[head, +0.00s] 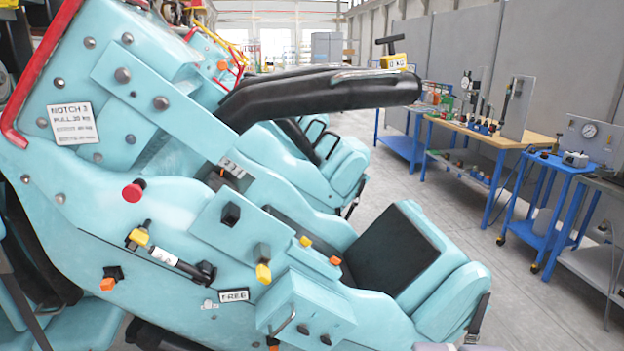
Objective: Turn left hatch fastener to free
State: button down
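The light blue side of a coaster seat (150,200) fills the left and middle of the head view. A white label reading FREE (234,296) sits low on it. Left of the label is a lever with a yellow end (138,238) and a dark end near the label. A black knob with an orange tip (112,274) is further left. A dark knob with a yellow tip (263,262) is up and to the right of the label. I cannot tell which part is the left hatch fastener. I cannot make out my gripper.
A black padded restraint (320,92) juts right above the seat. A red knob (133,191) and a small box (305,310) stick out from the side. Blue-legged workbenches (490,140) stand at right. Grey floor (410,175) lies clear between.

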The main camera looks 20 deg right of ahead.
aim_at(302, 329)
jog(key=k+j+z, duration=0.1)
jog(key=j+z, duration=0.15)
jog(key=j, duration=0.15)
jog(key=k+j+z, duration=0.25)
jog(key=j, duration=0.15)
jog(key=j+z, duration=0.25)
jog(key=j, duration=0.15)
jog(key=k, duration=0.05)
